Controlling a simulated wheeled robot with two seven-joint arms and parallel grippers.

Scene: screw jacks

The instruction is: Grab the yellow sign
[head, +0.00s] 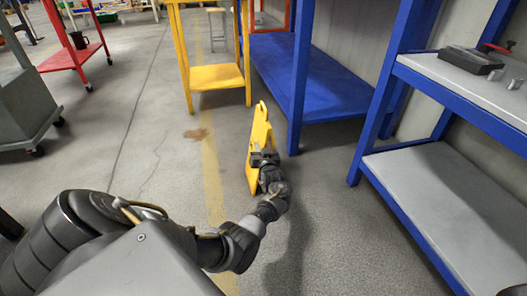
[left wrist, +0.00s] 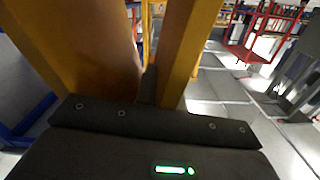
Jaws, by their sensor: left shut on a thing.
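The yellow sign (head: 260,135) is in the middle of the head view, upright above the grey floor. I cannot tell whether its lower edge touches the floor. My left gripper (head: 264,158) is shut on the yellow sign near its middle. In the left wrist view, the yellow sign (left wrist: 85,40) fills the upper part in two close panels, with the dark gripper body (left wrist: 150,130) right below. The fingertips are mostly hidden by the sign there. My right gripper is in neither view.
A blue shelf (head: 320,90) stands just behind and right of the sign. A blue-framed rack with grey shelves (head: 440,185) is at the right. A yellow stand (head: 215,77) is behind, a red cart (head: 70,55) at the far left. The floor to the left is open.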

